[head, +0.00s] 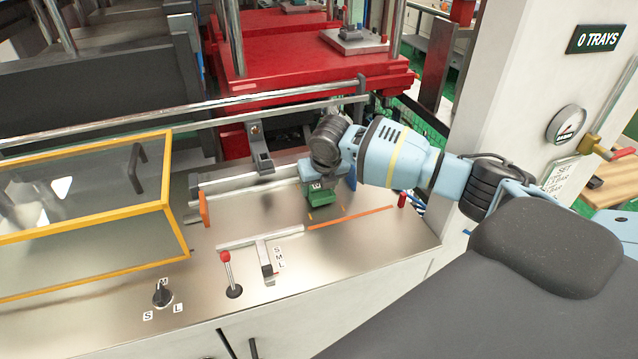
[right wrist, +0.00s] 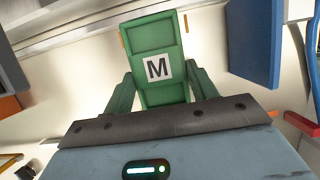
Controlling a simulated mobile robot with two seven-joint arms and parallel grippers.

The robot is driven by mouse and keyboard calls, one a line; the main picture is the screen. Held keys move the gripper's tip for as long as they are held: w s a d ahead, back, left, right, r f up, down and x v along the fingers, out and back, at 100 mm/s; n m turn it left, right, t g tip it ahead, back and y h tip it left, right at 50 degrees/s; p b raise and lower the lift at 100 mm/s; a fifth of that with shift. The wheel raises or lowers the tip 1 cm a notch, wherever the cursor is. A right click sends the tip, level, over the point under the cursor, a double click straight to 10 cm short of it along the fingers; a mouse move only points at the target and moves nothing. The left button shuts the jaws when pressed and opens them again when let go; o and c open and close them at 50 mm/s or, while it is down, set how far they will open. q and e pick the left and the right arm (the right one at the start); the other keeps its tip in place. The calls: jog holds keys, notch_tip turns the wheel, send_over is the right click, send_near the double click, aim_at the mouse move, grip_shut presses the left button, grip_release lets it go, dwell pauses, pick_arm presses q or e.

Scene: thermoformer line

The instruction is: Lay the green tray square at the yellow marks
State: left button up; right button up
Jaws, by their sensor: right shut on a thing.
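The green tray (head: 320,198), marked M, is under my right gripper (head: 318,188), just above or on the steel deck; I cannot tell whether it touches. In the right wrist view the tray (right wrist: 153,38) lies between the fingers of my shut right gripper (right wrist: 157,72), and looks slightly turned. Small yellow marks show on the deck, one in front of the tray (head: 310,214), one to its right (head: 344,208); in the wrist view thin marks (right wrist: 186,22) show near the tray's far corners. The gripper hides part of the tray. My left gripper is out of view.
A yellow-framed clear guard (head: 95,265) stands on the left. An orange strip (head: 352,217) and a metal rail (head: 260,237) lie in front of the tray. A red-knobbed lever (head: 229,270) stands nearer. A blue block (head: 351,178) is close on the right.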

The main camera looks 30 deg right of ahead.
jog(key=shift+f, duration=0.4)
jog(key=o, duration=1.4)
jog(key=shift+c, duration=0.2)
jog(key=v, duration=0.8)
jog(key=shift+a+f, duration=0.1)
